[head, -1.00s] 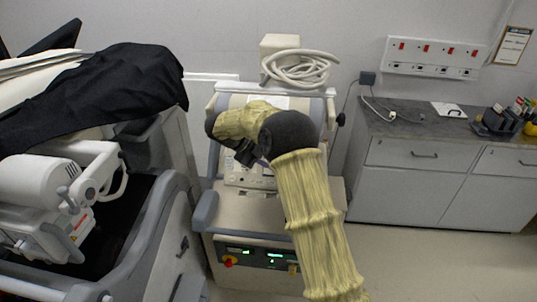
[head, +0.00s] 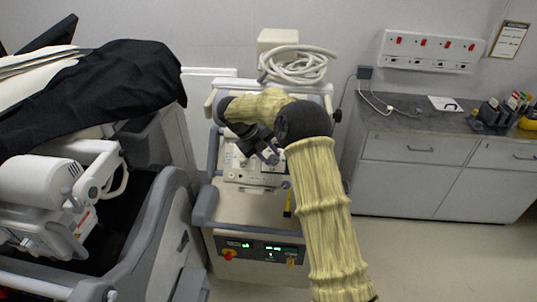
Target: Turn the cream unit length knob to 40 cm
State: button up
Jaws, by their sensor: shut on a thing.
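The cream unit (head: 262,212) stands in the middle of the head view, with a sloped control panel (head: 236,177) on its upper face. My gripper (head: 270,158) is dark and small in the picture, at the upper part of this panel. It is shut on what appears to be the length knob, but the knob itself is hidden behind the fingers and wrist. The scale and its setting cannot be read from here.
A coiled pale hose (head: 298,66) lies on top of the unit. A red and yellow switch (head: 228,254) and green displays (head: 270,248) are on its lower front. A bed-like cart with a black cover (head: 110,85) stands left. Grey cabinets (head: 420,175) stand right; floor before them is clear.

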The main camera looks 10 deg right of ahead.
jog(key=o, duration=1)
jog(key=shift+d+f, duration=0.15)
jog(key=shift+f, duration=0.15)
jog(key=shift+r, duration=0.1)
jog(key=v, duration=1.7)
jog(key=shift+w+r+b, duration=0.15)
jog(key=shift+b, duration=0.25)
